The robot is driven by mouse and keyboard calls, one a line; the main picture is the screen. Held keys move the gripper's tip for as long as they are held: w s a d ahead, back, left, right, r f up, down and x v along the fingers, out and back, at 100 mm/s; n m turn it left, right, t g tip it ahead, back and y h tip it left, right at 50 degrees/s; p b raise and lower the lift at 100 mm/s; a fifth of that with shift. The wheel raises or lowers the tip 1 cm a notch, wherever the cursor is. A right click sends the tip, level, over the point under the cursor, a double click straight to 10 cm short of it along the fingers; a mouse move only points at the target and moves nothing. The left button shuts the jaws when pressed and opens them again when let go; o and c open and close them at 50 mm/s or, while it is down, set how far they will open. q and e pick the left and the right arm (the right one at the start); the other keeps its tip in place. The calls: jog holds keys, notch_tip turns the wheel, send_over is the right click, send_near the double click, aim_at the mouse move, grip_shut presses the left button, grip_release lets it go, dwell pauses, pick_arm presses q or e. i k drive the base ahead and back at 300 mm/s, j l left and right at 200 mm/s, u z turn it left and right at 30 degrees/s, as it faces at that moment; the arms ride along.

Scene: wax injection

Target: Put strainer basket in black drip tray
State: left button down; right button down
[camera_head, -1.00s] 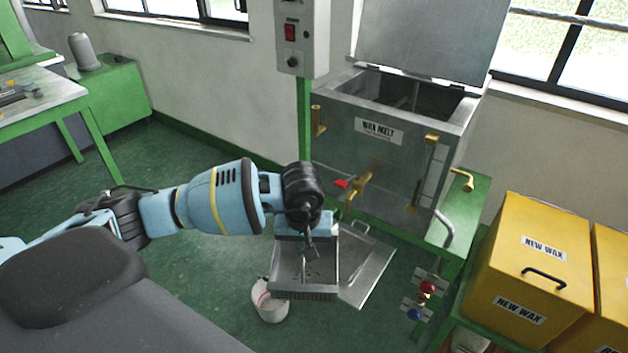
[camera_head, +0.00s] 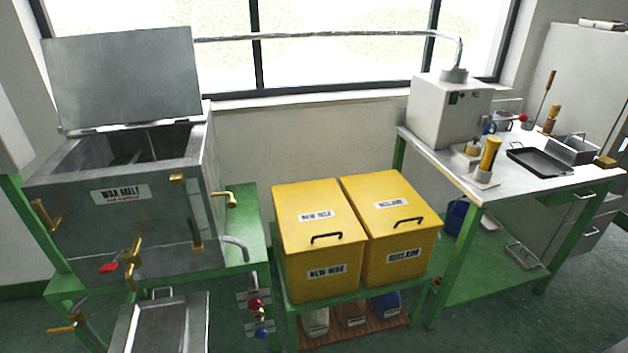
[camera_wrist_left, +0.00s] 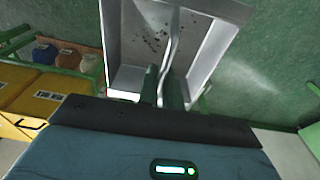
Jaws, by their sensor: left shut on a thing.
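The black drip tray (camera_head: 541,161) lies flat on the pale-topped workbench at the right of the head view, and looks empty. My left gripper is far from this tray. My right gripper shows in no current view.
A grey mesh-sided container (camera_head: 572,150) stands beside the drip tray on the workbench (camera_head: 512,186). A grey machine (camera_head: 448,108) and a yellow-handled tool (camera_head: 489,155) are left of it. Yellow bins (camera_head: 318,245) and the wax melt tank (camera_head: 150,225) stand further left, with a metal pan (camera_head: 165,325) below.

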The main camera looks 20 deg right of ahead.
aim_at(536, 165)
jog(key=l+z, duration=0.2)
jog(key=z, duration=0.25)
jog(key=l+z, duration=0.2)
jog(key=z, duration=0.2)
jog(key=i+l+z, duration=0.5)
jog(key=l, duration=0.15)
jog(key=i+l+z, duration=0.15)
jog(key=l, duration=0.2)
jog(key=i+l+z, duration=0.15)
jog(key=i+l, duration=1.5)
jog(key=k+l+z, duration=0.05)
jog(key=l, duration=0.1)
